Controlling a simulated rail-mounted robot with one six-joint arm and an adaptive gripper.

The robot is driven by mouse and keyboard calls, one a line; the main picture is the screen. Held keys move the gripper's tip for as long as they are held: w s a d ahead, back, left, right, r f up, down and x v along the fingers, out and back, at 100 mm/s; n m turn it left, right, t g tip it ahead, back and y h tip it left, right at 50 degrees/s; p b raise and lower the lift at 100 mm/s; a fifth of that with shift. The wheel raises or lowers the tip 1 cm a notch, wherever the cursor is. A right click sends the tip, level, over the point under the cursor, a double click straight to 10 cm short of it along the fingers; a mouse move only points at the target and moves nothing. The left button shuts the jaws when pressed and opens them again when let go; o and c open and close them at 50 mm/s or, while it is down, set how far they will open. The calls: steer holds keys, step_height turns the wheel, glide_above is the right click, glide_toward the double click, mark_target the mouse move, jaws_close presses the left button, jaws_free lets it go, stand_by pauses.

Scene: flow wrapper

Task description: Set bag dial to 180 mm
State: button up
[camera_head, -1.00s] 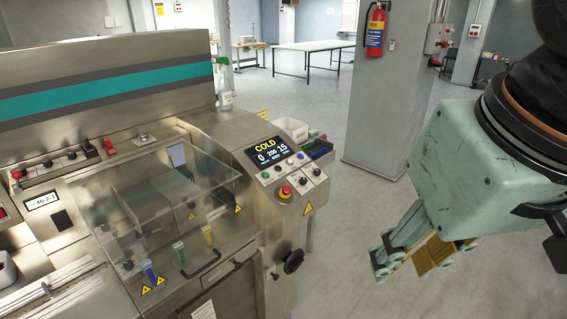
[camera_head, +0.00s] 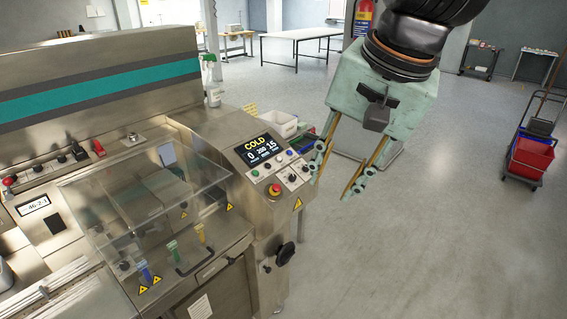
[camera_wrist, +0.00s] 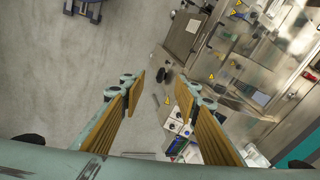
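The control panel (camera_head: 275,172) sits on the right end of the steel wrapping machine. Its display (camera_head: 261,150) reads "COLD" with 0, a middle number that looks like 200, and 15. Small dark dials (camera_head: 292,177) sit at the panel's right side; their labels and pointers are too small to read, so I cannot tell which is the bag dial. My gripper (camera_head: 338,180) is open and empty, pointing down just right of the panel, touching nothing visible. In the wrist view, the panel (camera_wrist: 178,128) shows between and beyond the open fingers, partly hidden by the right finger.
A red emergency button (camera_head: 274,189) is close to the dials. A black handwheel (camera_head: 285,254) juts from the machine's side below. A clear guard (camera_head: 150,200) covers the machine's middle. A white bin (camera_head: 283,124) stands behind the panel.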

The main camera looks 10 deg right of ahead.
steer(key=w+m+p, duration=0.3)
steer(key=w+m, duration=0.2)
steer(key=w, duration=0.7)
steer(key=m+y+p, duration=0.1)
steer(key=m+p, duration=0.7)
steer(key=m, duration=0.7)
glide_above(294, 176)
steer(key=s+d, duration=0.3)
steer(key=s, duration=0.2)
step_height(294, 176, down, 16)
steer(key=r, duration=0.1)
steer(key=shift+w+d+f, duration=0.1)
steer(key=shift+d+f, duration=0.05)
steer(key=shift+f, duration=0.1)
steer(key=shift+f, duration=0.1)
steer(key=shift+a+b+x, duration=0.2)
steer(key=shift+b+x, duration=0.6)
steer(key=shift+x, duration=6)
steer(key=shift+w, duration=0.15)
